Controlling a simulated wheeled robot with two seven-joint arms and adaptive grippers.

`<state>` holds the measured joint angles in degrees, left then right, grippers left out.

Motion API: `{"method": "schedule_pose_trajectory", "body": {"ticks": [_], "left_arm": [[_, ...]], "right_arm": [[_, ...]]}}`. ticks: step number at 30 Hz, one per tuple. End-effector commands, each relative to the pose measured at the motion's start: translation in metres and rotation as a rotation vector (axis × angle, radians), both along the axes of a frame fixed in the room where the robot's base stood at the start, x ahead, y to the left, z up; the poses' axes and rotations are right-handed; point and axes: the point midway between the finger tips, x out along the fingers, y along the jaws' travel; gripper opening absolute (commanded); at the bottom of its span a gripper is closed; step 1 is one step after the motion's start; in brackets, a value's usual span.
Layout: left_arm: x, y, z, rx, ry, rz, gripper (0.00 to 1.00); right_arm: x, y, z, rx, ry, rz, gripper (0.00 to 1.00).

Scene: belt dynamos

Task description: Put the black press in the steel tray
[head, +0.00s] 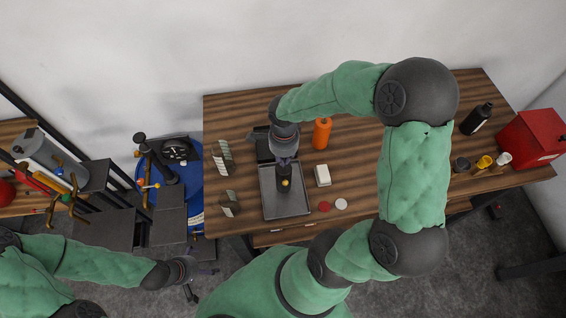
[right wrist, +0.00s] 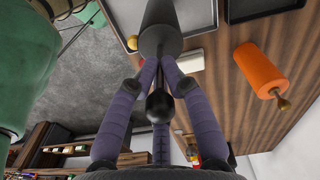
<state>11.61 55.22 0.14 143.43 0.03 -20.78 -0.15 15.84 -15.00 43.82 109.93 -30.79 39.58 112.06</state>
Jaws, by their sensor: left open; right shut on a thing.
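The steel tray (head: 297,208) is a grey rectangular tray near the front left of the wooden table. My right gripper (head: 285,162) is above the tray's far part, pointing down. It is shut on the black press (head: 284,187), which shows over the middle of the tray. In the right wrist view the fingers (right wrist: 158,85) close around the press's narrow neck, with its round black knob (right wrist: 160,107) between them and its wider dark body (right wrist: 160,30) beyond. Whether the press touches the tray floor I cannot tell. My left gripper (head: 192,270) is open and empty, off the table at lower left.
A dark tray (head: 262,146) adjoins the steel tray behind. An orange bottle (head: 321,133), a white block (head: 322,175) and red and white discs (head: 341,204) lie right of it. Card-like racks (head: 222,158) stand left. A red box (head: 530,138) and black bottle (head: 476,119) are far right.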

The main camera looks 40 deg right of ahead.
Motion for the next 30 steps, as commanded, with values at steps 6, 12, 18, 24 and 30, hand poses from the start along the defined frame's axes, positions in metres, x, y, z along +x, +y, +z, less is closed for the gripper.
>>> {"method": "schedule_pose_trajectory", "body": {"ticks": [6, 12, 18, 24, 30], "left_arm": [[0.0, 0.0, -0.001, 0.0, 0.0, 0.0, 1.0], [0.0, 0.0, -0.001, 0.0, 0.0, 0.0, 1.0], [0.0, 0.0, -0.002, 0.0, 0.0, 0.0, 1.0], [0.0, 0.0, -0.006, 0.0, 0.0, 0.0, 1.0], [0.0, 0.0, -0.005, 0.0, 0.0, 0.0, 1.0]], "right_arm": [[0.002, 0.0, -0.026, 0.001, 0.004, -0.001, 0.0], [0.003, 0.0, -0.033, 0.0, -0.001, 0.001, 0.0], [0.003, 0.0, -0.034, 0.0, -0.001, 0.001, 0.0], [0.002, 0.001, -0.037, 0.001, 0.002, 0.001, 0.27], [0.002, 0.001, -0.037, 0.0, 0.002, 0.001, 0.44]]}}
